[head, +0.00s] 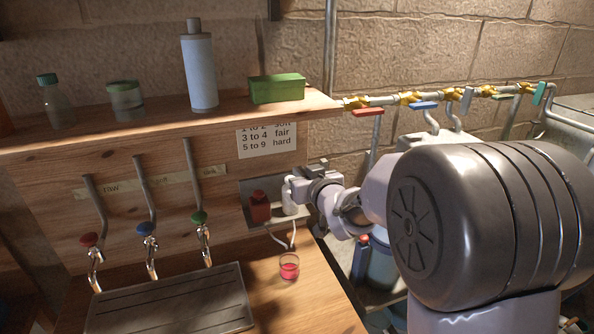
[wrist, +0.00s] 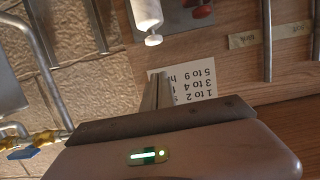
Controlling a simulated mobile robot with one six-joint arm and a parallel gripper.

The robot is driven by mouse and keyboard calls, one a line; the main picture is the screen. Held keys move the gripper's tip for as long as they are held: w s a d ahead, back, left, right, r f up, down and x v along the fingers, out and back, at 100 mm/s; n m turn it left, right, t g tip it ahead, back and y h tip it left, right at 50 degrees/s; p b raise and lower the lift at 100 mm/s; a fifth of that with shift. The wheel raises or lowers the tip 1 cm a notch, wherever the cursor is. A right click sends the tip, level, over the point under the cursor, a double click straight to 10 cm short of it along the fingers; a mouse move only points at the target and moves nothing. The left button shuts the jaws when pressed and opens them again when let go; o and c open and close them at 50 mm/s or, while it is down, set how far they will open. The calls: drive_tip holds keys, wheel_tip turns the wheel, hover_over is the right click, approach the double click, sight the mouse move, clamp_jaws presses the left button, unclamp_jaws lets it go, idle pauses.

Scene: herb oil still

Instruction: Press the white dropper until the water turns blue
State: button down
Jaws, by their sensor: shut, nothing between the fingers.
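The white dropper (head: 290,203) is mounted on a grey plate beside the red dropper (head: 259,207), on the wooden stand's upright board. In the wrist view the white dropper (wrist: 147,12) shows as a white cylinder with a small round knob at its end. A small glass (head: 289,269) on the counter below the two thin spouts holds pinkish-red liquid. My gripper (head: 295,183) is shut and empty, at the top of the white dropper, partly hiding it. In the wrist view its closed fingers (wrist: 159,92) point towards the dropper, with a gap in the picture; I cannot tell contact.
A hardness card (head: 267,139) hangs above the droppers. Three taps (head: 148,229) stand left over a grooved drain tray (head: 170,305). The shelf above holds bottles, a jar and a green box (head: 276,88). Valved pipes (head: 410,98) run along the wall right.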

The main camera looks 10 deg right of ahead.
drive_tip(key=v, duration=0.4)
drive_tip(key=shift+r, duration=0.15)
idle(2.2)
